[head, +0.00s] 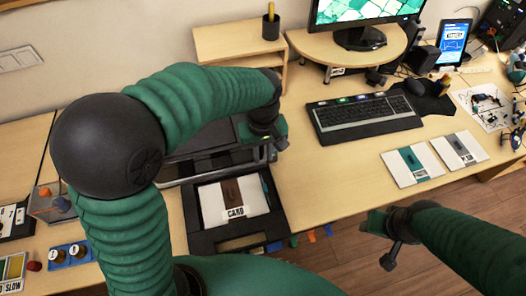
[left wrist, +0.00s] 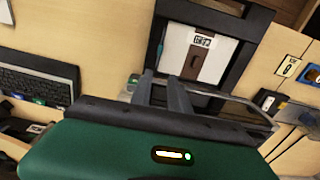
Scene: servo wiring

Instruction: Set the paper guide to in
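A dark printer (head: 205,150) stands on the desk, partly hidden behind my left arm. Its front tray (head: 200,238) holds a white card stack (head: 212,205) with a brown band and a "CARD" label. The tray (left wrist: 256,28) and stack (left wrist: 222,52) also show in the left wrist view. I cannot clearly make out the paper guide. My left gripper (head: 279,146) is at the printer's right end; its fingers (left wrist: 162,92) are apart, with nothing seen between them. Whether they touch the printer is unclear. My right gripper (head: 378,224) is over the floor, away from the printer; its fingers are unclear.
A keyboard (head: 364,117) lies right of the printer, with two banded paper packs, one teal (head: 412,165) and one grey (head: 458,150), further right. A wooden shelf (head: 238,42) and a monitor stand (head: 310,45) are behind. Small boxes (head: 68,252) sit at left.

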